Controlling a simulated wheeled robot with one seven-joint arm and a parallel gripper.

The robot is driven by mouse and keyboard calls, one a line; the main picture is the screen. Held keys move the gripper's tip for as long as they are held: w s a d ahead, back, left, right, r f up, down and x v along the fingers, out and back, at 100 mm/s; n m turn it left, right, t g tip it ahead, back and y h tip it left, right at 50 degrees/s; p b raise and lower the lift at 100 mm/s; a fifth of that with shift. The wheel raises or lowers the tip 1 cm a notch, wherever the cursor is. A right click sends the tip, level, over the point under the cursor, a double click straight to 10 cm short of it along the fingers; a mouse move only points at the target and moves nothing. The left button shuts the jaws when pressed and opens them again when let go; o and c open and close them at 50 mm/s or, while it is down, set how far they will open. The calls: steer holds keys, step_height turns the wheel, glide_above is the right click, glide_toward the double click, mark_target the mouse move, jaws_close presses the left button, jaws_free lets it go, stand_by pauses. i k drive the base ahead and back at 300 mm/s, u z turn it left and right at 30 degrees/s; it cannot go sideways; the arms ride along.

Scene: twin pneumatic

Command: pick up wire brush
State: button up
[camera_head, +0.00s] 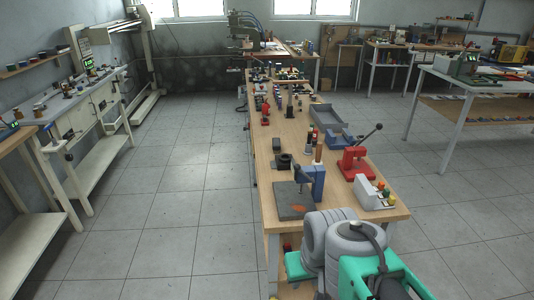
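I cannot make out a wire brush for certain. A slim brown upright thing (318,153), perhaps a wooden handle, stands at a blue block-like device (313,181) near the front of the long wooden bench (283,227). It is too small to tell whether it is the brush. My grey and green arm is folded at the bottom of the view, in front of the bench's near end. The fingers of my gripper do not show.
On the bench are a dark flat plate (295,200), a red lever press (355,163), a white button box (373,193) and grey-blue trays (326,117). A cream workbench (82,120) stands left. Open tiled floor (190,190) lies between it and the long bench.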

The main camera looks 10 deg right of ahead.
mark_target(276, 141)
steer(key=u, duration=0.8)
steer(key=i, duration=1.55)
steer(key=u, duration=0.5)
steer(key=i, duration=1.1)
steer(key=z, duration=0.85)
steer(key=i, duration=0.8)
steer(key=z, duration=1.4)
steer(key=i, duration=0.45)
steer(key=z, duration=0.4)
